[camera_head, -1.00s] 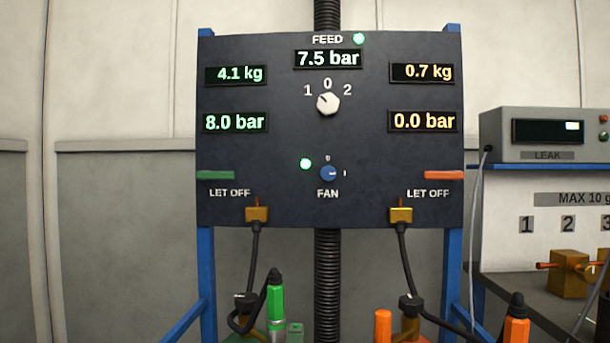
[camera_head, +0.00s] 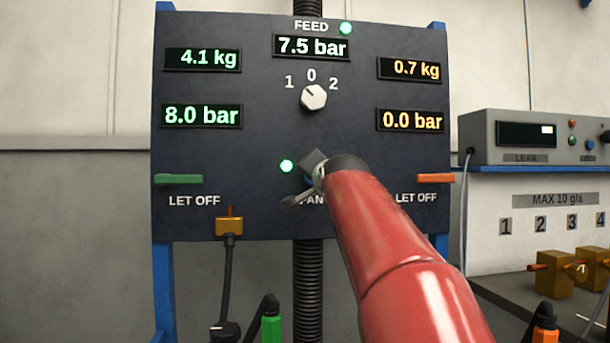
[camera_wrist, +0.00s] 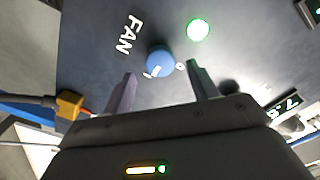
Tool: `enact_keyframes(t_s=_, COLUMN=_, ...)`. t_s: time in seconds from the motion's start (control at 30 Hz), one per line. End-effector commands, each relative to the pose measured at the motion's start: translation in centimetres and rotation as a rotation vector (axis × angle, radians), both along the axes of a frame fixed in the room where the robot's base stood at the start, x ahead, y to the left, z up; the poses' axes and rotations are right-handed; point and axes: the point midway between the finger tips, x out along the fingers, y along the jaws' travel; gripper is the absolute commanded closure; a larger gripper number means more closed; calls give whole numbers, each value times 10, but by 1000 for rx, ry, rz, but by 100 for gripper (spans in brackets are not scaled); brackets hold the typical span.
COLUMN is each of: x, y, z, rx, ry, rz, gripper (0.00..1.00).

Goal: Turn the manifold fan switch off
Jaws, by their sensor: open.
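The fan switch is a small round blue knob (camera_wrist: 160,60) below the FAN lettering's side of the dark panel (camera_head: 255,90). In the wrist view its white mark points toward the 1, and the 0 is to the right. The green lamp (camera_head: 287,166) beside it is lit, and it also shows in the wrist view (camera_wrist: 198,29). My gripper (camera_wrist: 161,68) is open, with one finger on each side of the knob's near edge; contact cannot be told. In the head view my gripper (camera_head: 303,180) and red arm hide most of the knob and the FAN label.
A white feed selector (camera_head: 313,97) sits above, under the displays. A green let-off lever (camera_head: 179,179) and an orange one (camera_head: 436,179) flank the fan area. A brass fitting with a hose (camera_head: 229,224) hangs at lower left. The leak tester (camera_head: 530,137) stands at right.

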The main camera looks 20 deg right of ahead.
Motion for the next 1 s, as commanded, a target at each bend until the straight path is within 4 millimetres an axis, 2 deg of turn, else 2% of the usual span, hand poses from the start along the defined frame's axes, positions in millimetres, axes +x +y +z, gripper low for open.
enact_keyframes(t_s=0.1, x=19, y=-5, z=2, rx=-1, ry=2, rz=1, gripper=41)
enact_keyframes(t_s=0.23, x=32, y=-9, z=1, rx=-2, ry=1, rz=2, gripper=41)
enact_keyframes(t_s=0.6, x=38, y=-10, z=0, rx=-2, ry=1, rz=1, gripper=41)
enact_keyframes(t_s=0.93, x=38, y=-10, z=0, rx=-3, ry=2, rz=1, gripper=84)
enact_keyframes(t_s=1.0, x=38, y=-10, z=0, rx=-3, ry=2, rz=1, gripper=86)
